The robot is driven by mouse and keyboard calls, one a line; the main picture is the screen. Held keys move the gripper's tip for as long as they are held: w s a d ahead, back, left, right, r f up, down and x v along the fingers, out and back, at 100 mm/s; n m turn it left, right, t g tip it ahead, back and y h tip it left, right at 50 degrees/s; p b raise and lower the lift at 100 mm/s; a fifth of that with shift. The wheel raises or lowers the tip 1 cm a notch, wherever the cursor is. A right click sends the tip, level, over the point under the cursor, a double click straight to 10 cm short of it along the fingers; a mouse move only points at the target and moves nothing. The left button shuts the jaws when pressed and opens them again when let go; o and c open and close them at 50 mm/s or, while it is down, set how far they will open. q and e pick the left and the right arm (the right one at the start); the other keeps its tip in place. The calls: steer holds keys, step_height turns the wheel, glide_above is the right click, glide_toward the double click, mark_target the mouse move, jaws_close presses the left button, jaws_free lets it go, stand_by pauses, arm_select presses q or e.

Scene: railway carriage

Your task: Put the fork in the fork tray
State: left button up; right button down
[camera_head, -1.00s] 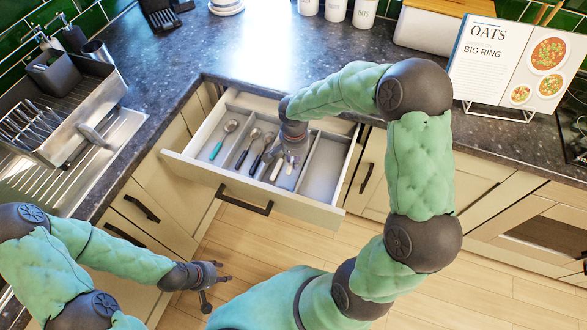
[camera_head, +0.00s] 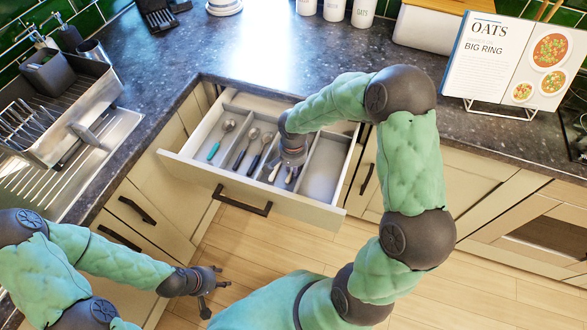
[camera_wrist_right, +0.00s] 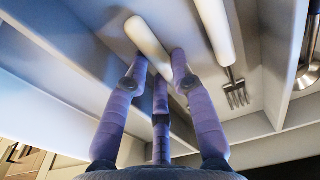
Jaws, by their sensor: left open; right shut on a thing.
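My right gripper (camera_head: 289,176) reaches down into the open drawer (camera_head: 190,168). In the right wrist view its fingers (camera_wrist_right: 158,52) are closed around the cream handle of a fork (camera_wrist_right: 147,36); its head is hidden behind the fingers. A second cream-handled fork (camera_wrist_right: 236,92) lies beside it, apart from the fingers, with its metal tines showing. In the head view a cream handle (camera_head: 275,171) shows left of the right gripper. An empty grey compartment (camera_head: 320,172) is on the drawer's right side. My left gripper (camera_head: 222,288) is open and empty, low in front of the cabinets.
A teal-handled spoon (camera_head: 219,142) lies in the drawer's left compartment, and dark-handled spoons (camera_head: 259,156) lie in the one beside it. Thin dividers stand between compartments. A dish rack (camera_head: 65,125) is at the left; a cookbook (camera_head: 497,57) stands at the right.

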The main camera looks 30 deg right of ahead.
steer(key=shift+s+a+f+b, duration=0.2)
steer(key=shift+s+f+b, duration=0.15)
steer(key=shift+f, duration=0.3)
steer(key=c, duration=1)
jaws_free()
steer(key=shift+s, duration=0.1)
steer(key=shift+c, duration=0.2)
steer(key=shift+f, duration=0.15)
steer(key=shift+r+p, duration=0.6)
steer(key=shift+p, duration=0.1)
step_height(320, 180, up, 13)
steer(key=p, duration=0.4)
steer(key=shift+w+f, duration=0.2)
steer(key=shift+w, duration=0.05)
